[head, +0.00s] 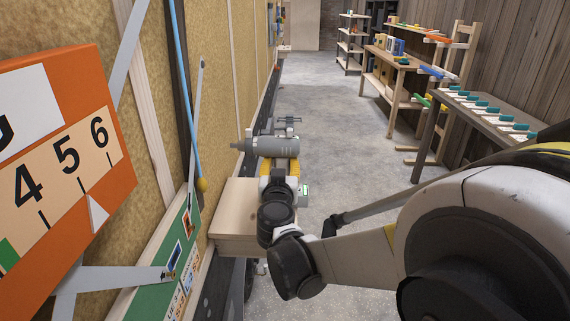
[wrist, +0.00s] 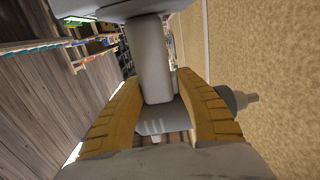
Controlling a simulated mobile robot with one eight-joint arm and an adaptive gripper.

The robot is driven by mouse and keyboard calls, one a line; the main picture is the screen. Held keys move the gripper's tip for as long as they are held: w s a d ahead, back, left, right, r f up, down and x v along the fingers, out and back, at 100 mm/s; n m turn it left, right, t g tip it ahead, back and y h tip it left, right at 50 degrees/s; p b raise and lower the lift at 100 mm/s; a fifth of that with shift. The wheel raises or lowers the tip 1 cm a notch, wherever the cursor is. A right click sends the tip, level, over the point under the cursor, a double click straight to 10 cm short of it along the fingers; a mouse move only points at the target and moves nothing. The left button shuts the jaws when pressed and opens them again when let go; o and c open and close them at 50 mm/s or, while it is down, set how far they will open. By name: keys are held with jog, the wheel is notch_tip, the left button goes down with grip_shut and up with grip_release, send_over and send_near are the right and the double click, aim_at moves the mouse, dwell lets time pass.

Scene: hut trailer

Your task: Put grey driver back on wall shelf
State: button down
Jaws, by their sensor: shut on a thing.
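The grey driver (head: 268,146) is held level in the head view, with its narrow tip pointing left at the tan wall. My gripper (head: 277,169) is shut on it from below, its yellow fingers partly hidden by the wrist. In the wrist view the driver's grey handle (wrist: 153,65) stands between the two yellow fingers of my gripper (wrist: 155,88). A pale wooden shelf (head: 238,208) juts from the wall, below and near the driver in the picture. The driver appears clear of the shelf; the exact gap cannot be told.
An orange numbered panel (head: 75,150) and a green board (head: 170,255) are on the left wall, with a blue cord (head: 184,85) hanging there. A grey bench (head: 485,112) and wooden racks line the right side. The concrete floor (head: 330,115) between is clear.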

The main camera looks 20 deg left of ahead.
jog(key=shift+r, duration=0.1)
jog(key=c, duration=1.2)
grip_release()
jog(key=shift+f, duration=0.2)
jog(key=o, duration=0.3)
jog(key=o, duration=0.9)
jog(key=shift+r, duration=0.1)
jog(key=shift+s, duration=0.1)
